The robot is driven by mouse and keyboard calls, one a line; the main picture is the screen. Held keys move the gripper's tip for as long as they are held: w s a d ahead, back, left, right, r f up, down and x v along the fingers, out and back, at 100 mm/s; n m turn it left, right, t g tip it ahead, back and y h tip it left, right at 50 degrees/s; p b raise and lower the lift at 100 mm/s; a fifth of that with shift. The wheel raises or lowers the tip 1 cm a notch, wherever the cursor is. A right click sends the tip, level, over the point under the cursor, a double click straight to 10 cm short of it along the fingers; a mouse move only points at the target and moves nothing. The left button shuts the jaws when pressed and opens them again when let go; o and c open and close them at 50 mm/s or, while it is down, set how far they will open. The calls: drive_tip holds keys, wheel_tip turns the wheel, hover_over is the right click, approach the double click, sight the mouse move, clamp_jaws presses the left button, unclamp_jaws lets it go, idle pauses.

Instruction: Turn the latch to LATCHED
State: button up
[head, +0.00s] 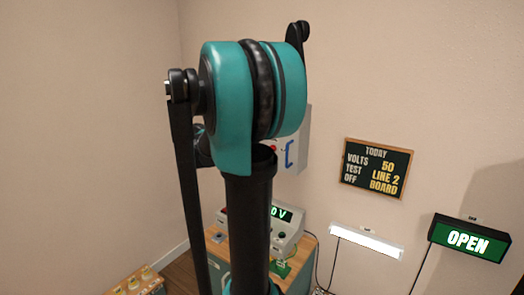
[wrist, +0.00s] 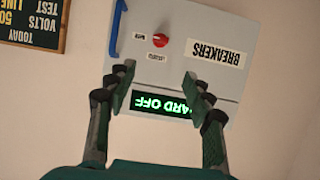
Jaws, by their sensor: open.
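In the wrist view, which is upside down, a grey breaker box (wrist: 205,28) hangs on the wall with a red knob (wrist: 161,42), apparently the latch. Two small labels (wrist: 140,37) sit by the knob; their words are too small to read surely, as is the knob's pointing. My gripper (wrist: 158,90) is open and empty, its fingers spread in front of the box's display end, apart from the knob. In the head view my arm hides much of the box (head: 302,128); the red knob (head: 273,149) just shows beside it. My gripper is hidden there.
The box has a blue handle (wrist: 118,28) and a green display (wrist: 160,104) with "ARD OFF" visible. A chalkboard (head: 376,169) hangs to the right, above a white lamp (head: 366,241) and an OPEN sign (head: 468,240). A meter (head: 287,237) stands on a bench below.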

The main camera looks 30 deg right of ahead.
drive_tip(key=x, duration=1.7)
drive_tip(key=shift+w+f, duration=0.1)
drive_tip(key=shift+f, duration=0.05)
drive_tip(key=shift+c, duration=0.4)
drive_tip(key=c, duration=1.1)
